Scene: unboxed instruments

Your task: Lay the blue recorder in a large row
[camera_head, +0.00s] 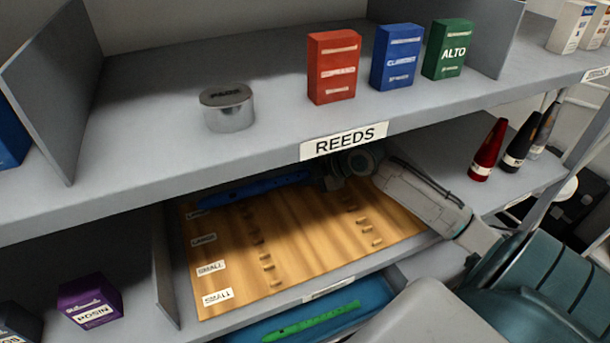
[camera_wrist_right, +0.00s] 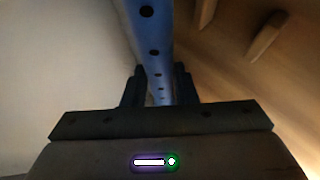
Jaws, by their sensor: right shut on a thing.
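The blue recorder (camera_head: 255,187) lies lengthwise over the far edge of the wooden board (camera_head: 310,225), near the far row with a "LARGE" label (camera_head: 195,214). I cannot tell whether it touches the board. My right gripper (camera_head: 322,180) reaches in under the upper shelf from the right and is shut on the recorder's right part. In the right wrist view the recorder (camera_wrist_right: 150,40) runs between the two fingers (camera_wrist_right: 158,88), its holes facing the camera. A second "LARGE" label (camera_head: 203,240) marks the row in front. My left gripper is not in view.
The upper shelf edge with the REEDS label (camera_head: 344,140) hangs over my right wrist. Wooden pegs (camera_head: 267,268) stand in two lines on the board; its nearer "SMALL" rows are empty. A green recorder (camera_head: 312,322) lies in a blue tray (camera_head: 375,294) below.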

